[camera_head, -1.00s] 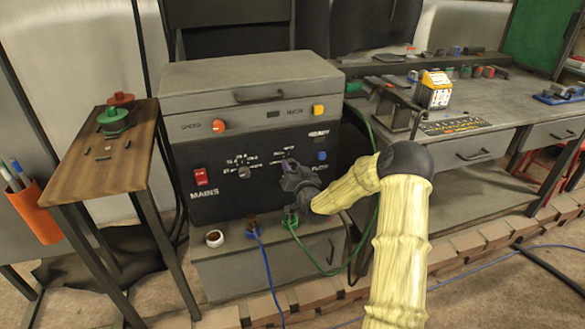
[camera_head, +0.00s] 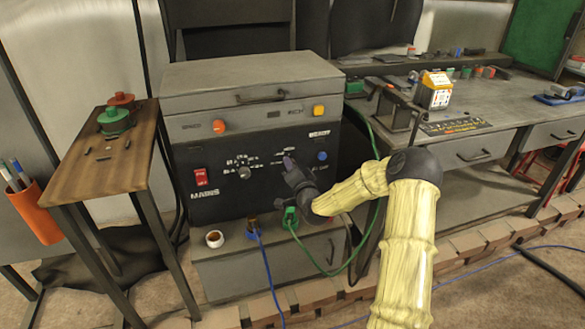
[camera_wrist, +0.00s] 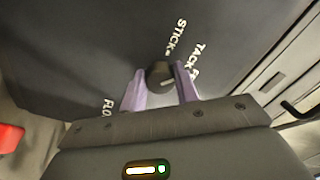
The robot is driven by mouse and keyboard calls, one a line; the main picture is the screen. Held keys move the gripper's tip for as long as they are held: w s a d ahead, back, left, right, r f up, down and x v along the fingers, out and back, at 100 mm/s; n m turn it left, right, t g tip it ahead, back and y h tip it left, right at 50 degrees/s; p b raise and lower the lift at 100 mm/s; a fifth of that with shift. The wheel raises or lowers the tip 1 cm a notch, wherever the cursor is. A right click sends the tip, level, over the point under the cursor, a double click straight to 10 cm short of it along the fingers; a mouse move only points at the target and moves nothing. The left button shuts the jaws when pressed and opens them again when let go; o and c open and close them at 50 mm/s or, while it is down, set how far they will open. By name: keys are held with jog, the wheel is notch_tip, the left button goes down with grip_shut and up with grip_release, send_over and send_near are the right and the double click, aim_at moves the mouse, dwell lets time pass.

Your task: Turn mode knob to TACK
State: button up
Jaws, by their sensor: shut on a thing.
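The mode knob (camera_wrist: 158,74) is a small dark round knob on the black front panel of the welding machine (camera_head: 222,182). In the wrist view the words STICK, TACK and part of another label stand around it. A pale mark shows on the knob's lower right; I cannot tell surely which label it points at. My gripper (camera_wrist: 161,88) has its two purple fingers on either side of the knob, shut on it. In the head view my gripper (camera_head: 288,162) is at the panel's right half and hides the knob.
A second dial (camera_head: 244,172) and a red mains switch (camera_head: 200,177) are on the panel to the left. A blue button (camera_head: 322,156) is close to the right. Green (camera_head: 312,262) and blue (camera_head: 268,270) cables hang below. A wooden side table (camera_head: 95,165) stands left.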

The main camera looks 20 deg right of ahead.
jog(key=o, duration=1)
jog(key=shift+c, duration=0.2)
jog(key=shift+s, duration=0.15)
jog(key=s+p, duration=0.1)
jog(key=s, duration=1.6)
jog(key=shift+d+f, duration=0.2)
